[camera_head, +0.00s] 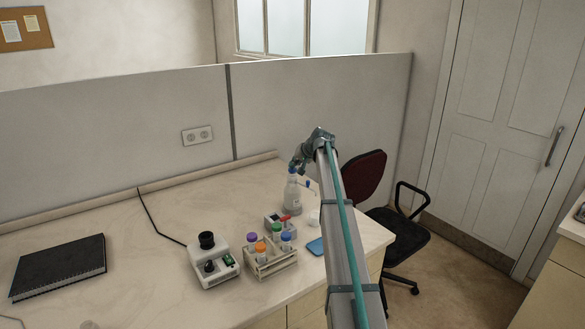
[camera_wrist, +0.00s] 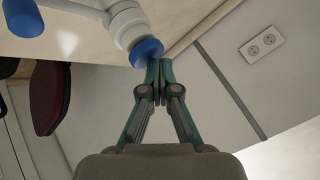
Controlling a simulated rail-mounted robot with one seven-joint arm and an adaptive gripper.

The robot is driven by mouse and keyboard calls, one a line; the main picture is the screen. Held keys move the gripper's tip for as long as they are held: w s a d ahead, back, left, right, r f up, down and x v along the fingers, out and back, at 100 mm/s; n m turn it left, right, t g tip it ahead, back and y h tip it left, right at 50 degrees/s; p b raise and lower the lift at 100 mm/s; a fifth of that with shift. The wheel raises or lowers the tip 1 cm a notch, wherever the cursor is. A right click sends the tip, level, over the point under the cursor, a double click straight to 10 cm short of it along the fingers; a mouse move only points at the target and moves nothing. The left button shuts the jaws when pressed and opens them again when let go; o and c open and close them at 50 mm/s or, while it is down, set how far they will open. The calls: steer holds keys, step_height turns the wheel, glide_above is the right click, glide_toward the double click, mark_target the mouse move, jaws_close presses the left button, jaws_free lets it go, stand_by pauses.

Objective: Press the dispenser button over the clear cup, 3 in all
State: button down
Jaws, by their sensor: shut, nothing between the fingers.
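The dispenser bottle (camera_head: 293,195) stands near the back right of the bench, clear-bodied with a blue top. In the wrist view its blue button (camera_wrist: 146,52) is right at my fingertips; I cannot tell whether they touch it. A second blue part (camera_wrist: 22,18), on the dispenser's side arm, is at the upper left there. The clear cup (camera_head: 314,217) stands to the right of the bottle in the head view, partly hidden by my arm. My gripper (camera_wrist: 159,66) is shut and empty; in the head view it is directly above the bottle's top.
A tube rack (camera_head: 270,268) with several capped tubes, a small white device (camera_head: 212,264) and a blue pad (camera_head: 315,247) are in front of the bottle. A black notebook (camera_head: 58,267) lies at left. A partition (camera_head: 120,120) runs behind the bench; an office chair (camera_head: 405,230) stands beyond its right edge.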

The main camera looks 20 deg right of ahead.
steer(key=shift+r, duration=0.1)
steer(key=shift+r+p, duration=0.35)
steer(key=shift+r, duration=0.75)
steer(key=shift+r, duration=0.15)
steer(key=shift+r+p, duration=0.75)
steer(key=shift+r, duration=1.6)
step_height(320, 180, up, 4)
steer(key=shift+f+p, duration=0.1)
steer(key=shift+p, duration=0.6)
steer(key=shift+f, duration=0.1)
steer(key=b, duration=0.3)
glide_above(294, 169)
steer(key=shift+f, duration=4.3)
